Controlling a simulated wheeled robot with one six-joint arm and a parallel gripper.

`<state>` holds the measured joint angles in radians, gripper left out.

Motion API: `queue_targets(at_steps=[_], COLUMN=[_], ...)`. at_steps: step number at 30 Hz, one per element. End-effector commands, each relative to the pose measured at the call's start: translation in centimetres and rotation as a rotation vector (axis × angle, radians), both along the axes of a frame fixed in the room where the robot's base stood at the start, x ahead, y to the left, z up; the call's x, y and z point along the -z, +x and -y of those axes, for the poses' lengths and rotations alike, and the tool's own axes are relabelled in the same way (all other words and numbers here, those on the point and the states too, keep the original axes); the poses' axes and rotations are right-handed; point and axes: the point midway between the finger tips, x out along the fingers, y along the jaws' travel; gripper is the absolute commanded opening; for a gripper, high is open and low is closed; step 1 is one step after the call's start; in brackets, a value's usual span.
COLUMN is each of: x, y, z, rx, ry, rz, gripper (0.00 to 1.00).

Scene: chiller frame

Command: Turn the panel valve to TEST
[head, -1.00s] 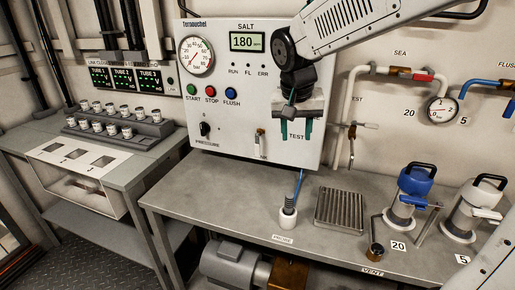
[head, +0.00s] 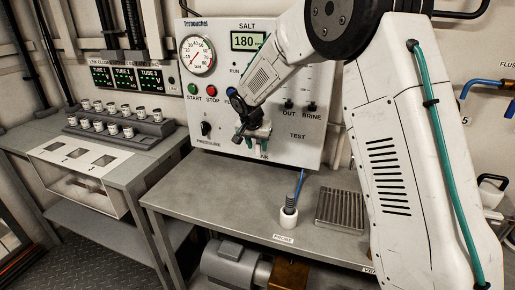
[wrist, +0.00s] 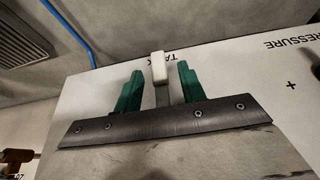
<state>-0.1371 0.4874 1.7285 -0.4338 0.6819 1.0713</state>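The white panel (head: 318,150) carries the gauge, display and valves, with the TEST label (head: 297,136) at its lower right. My gripper (head: 254,146) is at the panel's lower middle, left of TEST. In the wrist view my gripper (wrist: 160,88) is open, with one green finger on each side of a lever (wrist: 158,68) with a pale tip and metal stem. Gaps show between the lever and both fingers. A label behind the lever is partly covered and I cannot read it whole. In the head view my gripper hides most of the lever.
OUT and BRINE knobs (head: 288,104) are right of my wrist, and the pressure knob (head: 206,129) is at left. Below are the bench (head: 215,195), a probe in a white holder (head: 289,214) and a ribbed drain tray (head: 341,211). My arm covers the right side.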

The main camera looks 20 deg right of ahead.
Motion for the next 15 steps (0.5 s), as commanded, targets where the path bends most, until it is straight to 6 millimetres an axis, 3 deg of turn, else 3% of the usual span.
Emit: queue_targets(at_steps=[6, 14, 15], x=[1.8, 2.0, 1.9], y=[0.6, 0.7, 0.7], z=[0.5, 0.6, 0.6], rx=[0.0, 0.0, 0.0], ry=[0.0, 0.0, 0.0], rz=[0.0, 0.0, 0.0], gripper=[0.4, 0.4, 0.34])
